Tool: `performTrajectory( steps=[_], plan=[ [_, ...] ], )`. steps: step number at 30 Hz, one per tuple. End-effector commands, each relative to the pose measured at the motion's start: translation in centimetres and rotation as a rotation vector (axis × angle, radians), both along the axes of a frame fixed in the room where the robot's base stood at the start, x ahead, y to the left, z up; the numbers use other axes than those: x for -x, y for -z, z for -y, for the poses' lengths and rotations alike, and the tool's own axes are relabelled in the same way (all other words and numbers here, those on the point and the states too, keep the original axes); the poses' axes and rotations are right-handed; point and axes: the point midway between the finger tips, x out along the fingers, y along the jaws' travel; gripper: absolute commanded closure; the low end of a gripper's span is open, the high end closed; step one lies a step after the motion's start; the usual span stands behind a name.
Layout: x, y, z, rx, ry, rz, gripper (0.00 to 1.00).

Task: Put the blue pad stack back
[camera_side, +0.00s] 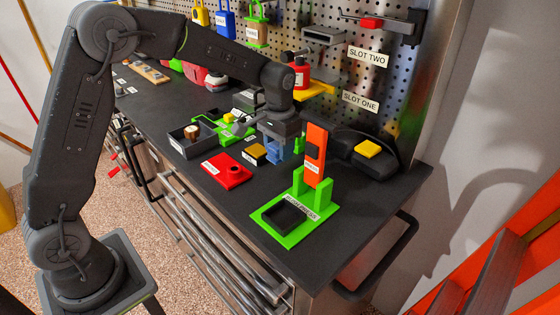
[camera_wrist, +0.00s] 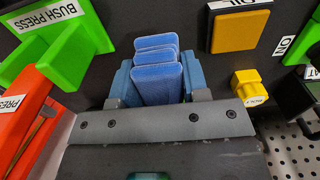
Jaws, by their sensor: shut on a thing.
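The blue pad stack (camera_wrist: 157,75) shows in the wrist view as several light-blue pads standing side by side, with darker blue pieces along both sides. I cannot tell whether the stack touches the bench top.
The green bush press (camera_side: 290,230) with its upright orange lever (camera_side: 315,150) stands close on the right. A red block (camera_side: 226,171), a yellow-brown oil pad (camera_side: 255,151) and a dark tray (camera_side: 185,149) are left. A black item with a yellow block (camera_side: 367,148) sits near the pegboard.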

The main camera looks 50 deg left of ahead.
Motion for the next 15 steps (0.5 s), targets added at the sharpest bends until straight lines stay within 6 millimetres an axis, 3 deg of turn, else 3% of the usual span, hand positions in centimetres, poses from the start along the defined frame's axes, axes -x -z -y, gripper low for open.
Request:
performTrajectory(
  steps=[9, 15],
  plan=[
    [-0.1, 3.6, 0.2, 0.0, 0.0, -0.003, 0.8],
    [-0.1, 4.2, 0.2, 0.0, 0.0, 0.0, 0.8]
  ],
)
